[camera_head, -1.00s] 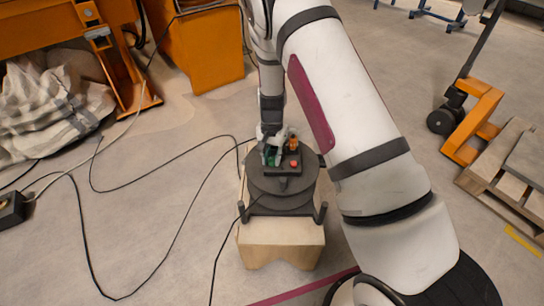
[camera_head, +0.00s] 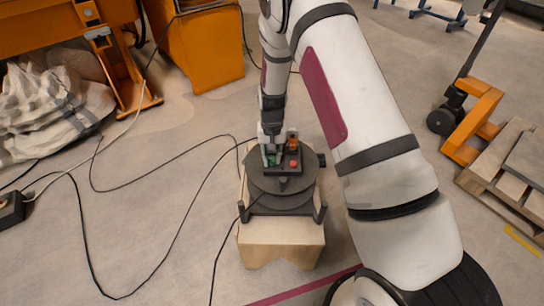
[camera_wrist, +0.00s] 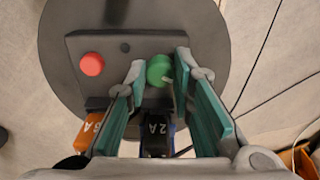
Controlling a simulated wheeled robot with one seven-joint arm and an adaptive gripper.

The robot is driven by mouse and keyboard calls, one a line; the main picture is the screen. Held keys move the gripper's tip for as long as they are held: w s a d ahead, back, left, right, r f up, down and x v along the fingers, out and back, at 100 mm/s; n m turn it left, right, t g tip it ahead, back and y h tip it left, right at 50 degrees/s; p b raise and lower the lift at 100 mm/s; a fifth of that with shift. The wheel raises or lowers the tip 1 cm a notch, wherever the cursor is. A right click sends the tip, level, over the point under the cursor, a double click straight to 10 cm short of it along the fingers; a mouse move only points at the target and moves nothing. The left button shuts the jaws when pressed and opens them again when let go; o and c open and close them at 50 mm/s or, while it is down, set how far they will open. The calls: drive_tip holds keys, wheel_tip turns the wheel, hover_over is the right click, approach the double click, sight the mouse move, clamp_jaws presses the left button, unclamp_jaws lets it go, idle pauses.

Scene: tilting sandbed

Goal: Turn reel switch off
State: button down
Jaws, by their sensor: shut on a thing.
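A dark cable reel (camera_head: 283,200) lies flat on a wooden block. The control plate on top of it carries a red button (camera_wrist: 91,64) and a green round switch (camera_wrist: 159,71); the red button also shows in the head view (camera_head: 293,164). My gripper (camera_wrist: 160,66) reaches down over the plate, with its teal-padded fingers on either side of the green switch, shut on it. The finger pads hide part of the plate. In the head view my gripper (camera_head: 271,158) is small and covers most of the switch.
An orange plug (camera_wrist: 92,128) and a black one marked 2A (camera_wrist: 155,138) sit beside the plate, close to my fingers. Black cables (camera_head: 173,232) run over the floor at left. A wooden pallet (camera_head: 505,165) and an orange pallet jack (camera_head: 472,125) stand at right.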

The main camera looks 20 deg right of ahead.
sight(272, 159)
drive_tip(key=c, duration=1.4)
unclamp_jaws()
drive_tip(key=shift+o, duration=0.2)
drive_tip(key=shift+r, duration=0.1)
wheel_tip(272, 159, up, 12)
